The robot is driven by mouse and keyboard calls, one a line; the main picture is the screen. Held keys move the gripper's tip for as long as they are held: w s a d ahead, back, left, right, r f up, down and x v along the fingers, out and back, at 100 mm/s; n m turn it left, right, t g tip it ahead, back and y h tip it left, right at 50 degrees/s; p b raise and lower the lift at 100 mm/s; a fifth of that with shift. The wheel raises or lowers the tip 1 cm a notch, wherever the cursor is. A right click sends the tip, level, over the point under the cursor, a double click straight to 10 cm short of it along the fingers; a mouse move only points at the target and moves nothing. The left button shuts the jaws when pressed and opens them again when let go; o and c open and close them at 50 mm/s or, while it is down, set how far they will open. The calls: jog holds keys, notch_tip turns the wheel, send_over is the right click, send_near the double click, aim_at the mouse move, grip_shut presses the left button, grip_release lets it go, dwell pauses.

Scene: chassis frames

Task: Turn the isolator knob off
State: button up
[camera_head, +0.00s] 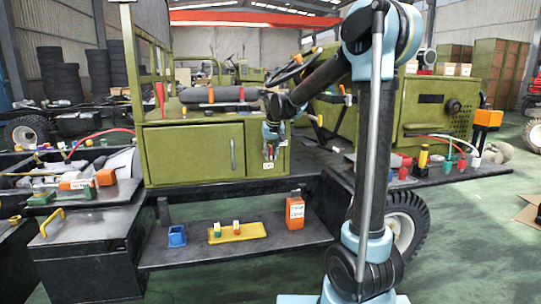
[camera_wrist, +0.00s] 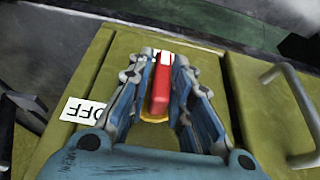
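The isolator knob is a red bar with a white end, on a yellow base on the green cabinet; it shows in the wrist view (camera_wrist: 160,90). The bar runs nearly up and down in that view. A white OFF label (camera_wrist: 84,111) lies to its left. My gripper (camera_wrist: 167,62) has its fingers on either side of the knob, with narrow gaps seeming to show beside the bar; contact is hard to judge. In the head view my gripper (camera_head: 270,148) is at the cabinet's right front, largely hiding the knob. A small white label (camera_head: 268,191) sits below it.
The green cabinet (camera_head: 190,155) has a door handle, which shows near the gripper in the wrist view (camera_wrist: 292,115). A dark shelf (camera_head: 190,257) below holds a blue cup, a yellow tray (camera_head: 237,232) and an orange box (camera_head: 295,211). Cables and connectors stand at the right.

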grip_shut()
jog(key=h, duration=0.2)
jog(key=t+h, duration=0.1)
jog(key=shift+a+n+h, duration=0.25)
jog(key=shift+n+h, duration=0.05)
jog(key=shift+n, duration=0.1)
jog(key=t+h, duration=0.1)
jog(key=h, duration=0.1)
jog(key=n+t+h, duration=0.1)
jog(key=h, duration=0.1)
jog(key=shift+s+a+f+h, duration=0.1)
jog(key=shift+f+h, duration=0.05)
jog(key=shift+h, duration=0.25)
jog(key=n+t+h, duration=0.1)
jog(key=h, duration=0.2)
jog(key=shift+f+t, duration=0.1)
jog(key=shift+t, duration=0.2)
jog(key=shift+f+n+t+h, duration=0.15)
jog(key=shift+n+t+h, duration=0.85)
jog(key=shift+h, duration=0.8)
